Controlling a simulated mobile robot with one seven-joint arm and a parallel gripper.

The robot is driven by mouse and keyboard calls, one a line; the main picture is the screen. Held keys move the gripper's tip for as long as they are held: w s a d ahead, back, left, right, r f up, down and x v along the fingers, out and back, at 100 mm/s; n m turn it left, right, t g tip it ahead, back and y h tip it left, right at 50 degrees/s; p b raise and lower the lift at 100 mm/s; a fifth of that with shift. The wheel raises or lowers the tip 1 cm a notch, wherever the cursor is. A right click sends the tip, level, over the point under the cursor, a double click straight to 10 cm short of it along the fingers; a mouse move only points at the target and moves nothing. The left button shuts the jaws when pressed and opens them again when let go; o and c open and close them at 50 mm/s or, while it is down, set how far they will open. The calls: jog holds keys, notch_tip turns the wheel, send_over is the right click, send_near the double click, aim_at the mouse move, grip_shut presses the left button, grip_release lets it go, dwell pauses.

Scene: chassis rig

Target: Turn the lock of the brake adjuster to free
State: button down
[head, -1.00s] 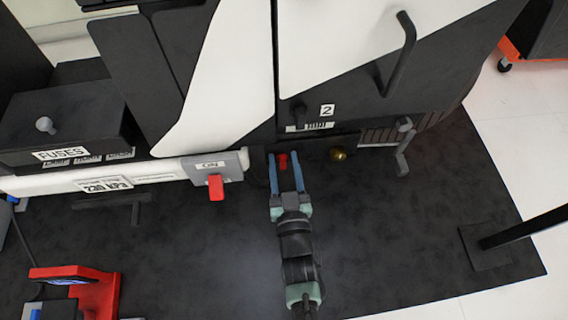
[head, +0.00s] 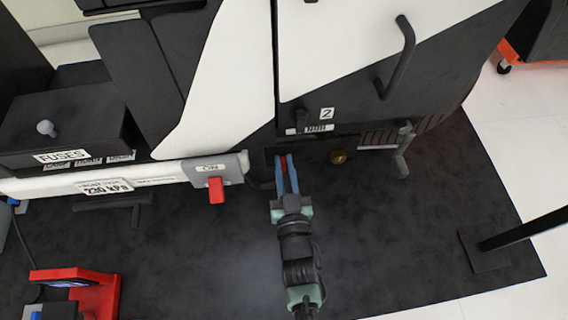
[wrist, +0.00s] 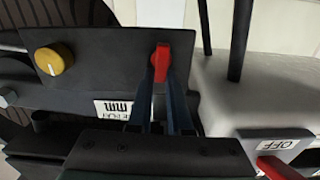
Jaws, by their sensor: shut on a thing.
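The lock of the brake adjuster is a small red lever (wrist: 160,68) on a dark panel low on the chassis. In the wrist view it stands upright along the fingers. A brass adjuster knob (wrist: 54,59) sits on the same panel, apart from the lever; it also shows in the head view (head: 338,157). My gripper (head: 283,159) has its blue fingers drawn in and is shut on the red lever. The fingers hide part of the lever in both views.
A red switch handle (head: 216,190) hangs from a grey box left of my gripper. A grey crank-like bracket (head: 402,155) is to the right. A black fuse box (head: 62,125) is at the left. The dark mat in front is mostly clear.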

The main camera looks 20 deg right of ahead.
jog(key=shift+s+d+f+m+b, duration=0.1)
jog(key=shift+d+f+m+b, duration=0.35)
jog(key=shift+m, duration=2.4)
jog(key=shift+s+d+f+m+b, duration=0.2)
jog(key=shift+m+b, duration=0.4)
jog(key=shift+m, duration=2.3)
jog(key=shift+d+f+m+b, duration=0.25)
jog(key=shift+f+m+b, duration=0.25)
jog(key=shift+m, duration=2.35)
jog(key=shift+r, duration=0.15)
jog(key=c, duration=0.8)
grip_release()
jog(key=shift+c, duration=0.2)
